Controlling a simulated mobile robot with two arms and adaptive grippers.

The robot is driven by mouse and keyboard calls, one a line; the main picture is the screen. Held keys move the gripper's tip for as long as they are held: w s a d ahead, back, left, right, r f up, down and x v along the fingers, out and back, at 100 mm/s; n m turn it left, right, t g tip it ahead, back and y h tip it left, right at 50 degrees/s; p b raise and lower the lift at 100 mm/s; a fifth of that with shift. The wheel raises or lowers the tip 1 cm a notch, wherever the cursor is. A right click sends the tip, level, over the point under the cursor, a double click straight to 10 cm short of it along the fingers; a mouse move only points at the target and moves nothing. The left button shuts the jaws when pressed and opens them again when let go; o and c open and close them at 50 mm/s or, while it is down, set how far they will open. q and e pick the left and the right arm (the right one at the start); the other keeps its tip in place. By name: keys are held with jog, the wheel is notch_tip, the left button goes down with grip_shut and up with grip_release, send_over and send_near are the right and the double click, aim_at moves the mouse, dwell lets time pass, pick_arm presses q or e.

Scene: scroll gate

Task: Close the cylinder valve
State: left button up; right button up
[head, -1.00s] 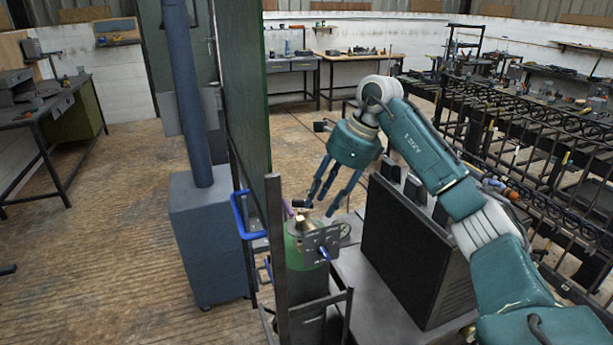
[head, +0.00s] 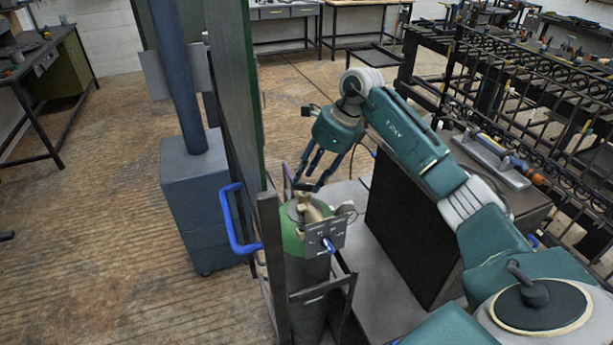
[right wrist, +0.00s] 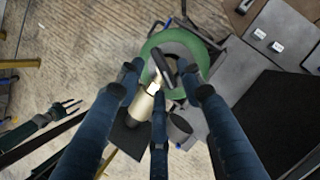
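The gas cylinder (head: 291,245) has a green shoulder and stands upright in a dark trolley. Its brass valve (head: 311,211) is on top and also shows in the right wrist view (right wrist: 143,106). A dark elongated handle (right wrist: 162,66) sits over the green ring of the cylinder top. My right gripper (head: 305,180) is just above the valve, fingers pointing down. In the right wrist view its three fingers (right wrist: 160,80) are spread around the handle and valve. Contact cannot be told. My left gripper (right wrist: 66,108) shows small at the left of that view, fingers apart and empty.
A tall green panel (head: 237,90) and a blue-grey box with a post (head: 198,205) stand left of the cylinder. A blue tubular handle (head: 231,225) is close beside it. A large dark box (head: 405,225) stands right, under my right arm.

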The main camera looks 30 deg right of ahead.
aim_at(305, 187)
jog(key=shift+x, duration=1.15)
jog(key=c, duration=0.3)
grip_shut()
pick_arm(q)
jog(key=shift+w+d+r, duration=0.35)
jog(key=shift+w+r, duration=0.1)
jog(key=shift+w, duration=0.15)
